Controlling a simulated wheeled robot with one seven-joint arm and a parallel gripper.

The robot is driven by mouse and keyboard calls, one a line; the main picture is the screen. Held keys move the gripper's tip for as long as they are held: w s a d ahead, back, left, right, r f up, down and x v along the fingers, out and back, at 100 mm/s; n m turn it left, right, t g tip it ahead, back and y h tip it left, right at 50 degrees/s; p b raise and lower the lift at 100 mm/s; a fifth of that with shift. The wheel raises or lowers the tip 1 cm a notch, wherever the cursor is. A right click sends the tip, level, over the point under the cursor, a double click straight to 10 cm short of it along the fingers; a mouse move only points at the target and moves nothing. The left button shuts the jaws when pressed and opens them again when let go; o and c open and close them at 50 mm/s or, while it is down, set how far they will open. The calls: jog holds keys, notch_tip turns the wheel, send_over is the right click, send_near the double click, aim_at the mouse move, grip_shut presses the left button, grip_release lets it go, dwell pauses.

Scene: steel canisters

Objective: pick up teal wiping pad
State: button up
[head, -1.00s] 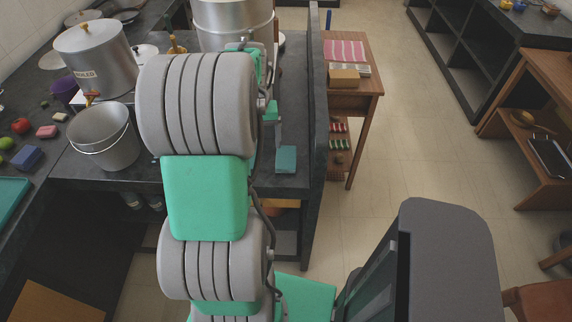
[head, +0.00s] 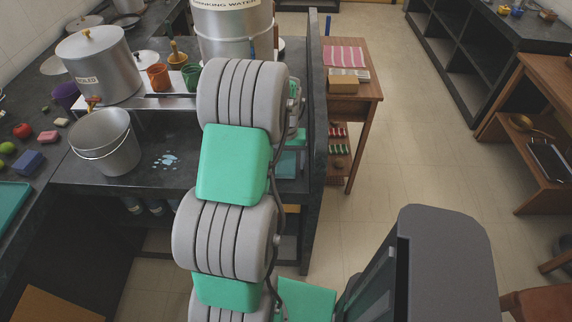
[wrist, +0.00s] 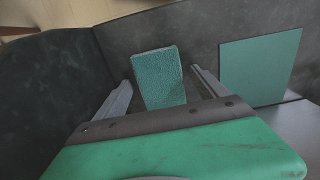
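The teal wiping pad (wrist: 158,80) is a textured block with a paler edge, lying on the dark countertop in the wrist view. My gripper (wrist: 161,77) is open, with one finger to each side of the pad and a gap on both sides. The fingers do not visibly touch it. In the head view a teal patch (head: 287,164) shows beside my arm near the partition; I cannot tell whether it is the pad. My arm hides the gripper's fingers there.
A smooth flat teal square (wrist: 260,66) lies right of the pad. A dark partition (head: 318,140) closes the counter's right side. A steel bucket (head: 106,142), a large canister (head: 98,66) and a pale wet spot (head: 166,161) are to the left.

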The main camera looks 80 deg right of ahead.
aim_at(285, 164)
jog(key=c, duration=1.3)
jog(key=shift+r, duration=0.15)
jog(key=shift+r, duration=0.3)
notch_tip(285, 164, up, 3)
jog(key=shift+w+f+b, duration=0.1)
jog(key=shift+f+b, duration=0.05)
jog(key=shift+b, duration=0.4)
jog(key=a+r, duration=0.1)
jog(key=w+a+r, duration=0.2)
jog(key=r, duration=0.1)
jog(key=shift+a+r+b, duration=0.1)
jog(key=shift+b, duration=0.2)
jog(key=w+a+r, duration=0.1)
jog(key=a, duration=0.2)
jog(key=w+a+r+b, duration=0.1)
jog(key=w+a+r, duration=0.3)
jog(key=a, duration=0.1)
jog(key=shift+w+a+r, duration=0.15)
jog(key=shift+w+a, duration=0.05)
jog(key=shift+a, duration=0.15)
